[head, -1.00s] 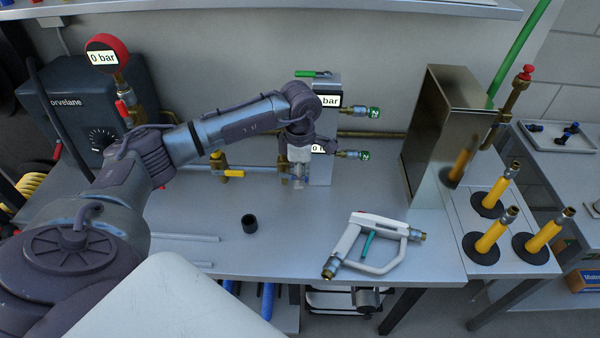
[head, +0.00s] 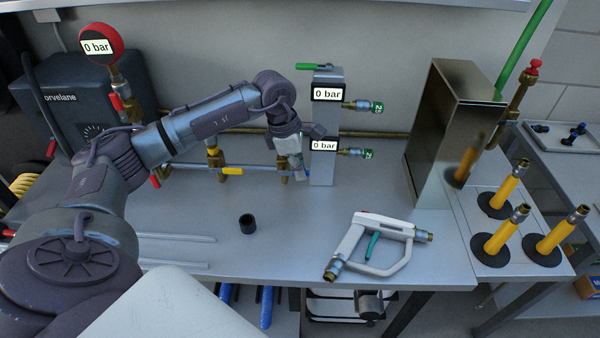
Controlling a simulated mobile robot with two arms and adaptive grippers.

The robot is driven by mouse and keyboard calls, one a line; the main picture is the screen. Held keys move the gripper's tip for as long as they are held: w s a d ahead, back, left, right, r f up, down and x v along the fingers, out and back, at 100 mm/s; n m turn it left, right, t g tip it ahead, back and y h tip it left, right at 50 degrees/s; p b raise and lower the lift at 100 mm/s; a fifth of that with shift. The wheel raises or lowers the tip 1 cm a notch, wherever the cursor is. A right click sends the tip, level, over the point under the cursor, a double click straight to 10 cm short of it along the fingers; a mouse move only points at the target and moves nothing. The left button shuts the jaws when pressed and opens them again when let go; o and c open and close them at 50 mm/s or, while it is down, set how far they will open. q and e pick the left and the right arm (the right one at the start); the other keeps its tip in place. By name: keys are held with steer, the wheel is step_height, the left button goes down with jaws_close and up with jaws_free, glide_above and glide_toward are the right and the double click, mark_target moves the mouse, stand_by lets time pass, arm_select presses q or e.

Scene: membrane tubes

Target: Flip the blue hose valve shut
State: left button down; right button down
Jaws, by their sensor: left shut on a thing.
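My left gripper (head: 299,168) is over the right end of a brass and steel pipe, just left of the grey gauge column (head: 322,172). Its fingers are shut on a small part there, mostly hidden by the gripper, so I cannot tell its colour or whether it is the blue hose valve's handle. A yellow lever (head: 231,171) lies along the pipe to the left. Blue hoses (head: 267,305) hang below the table's front edge. No blue valve lever shows clearly. My right gripper is not in view.
A white hand tool (head: 352,240) and a black cap (head: 247,224) lie on the table. A metal box (head: 436,150) and yellow-handled fittings (head: 495,240) stand to the right. The grey control box (head: 60,100) is at left. The front centre of the table is clear.

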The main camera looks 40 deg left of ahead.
mark_target(287, 170)
arm_select(q)
steer(key=c, duration=1.2)
jaws_free()
steer(key=shift+c, duration=0.2)
steer(key=v, duration=1.2)
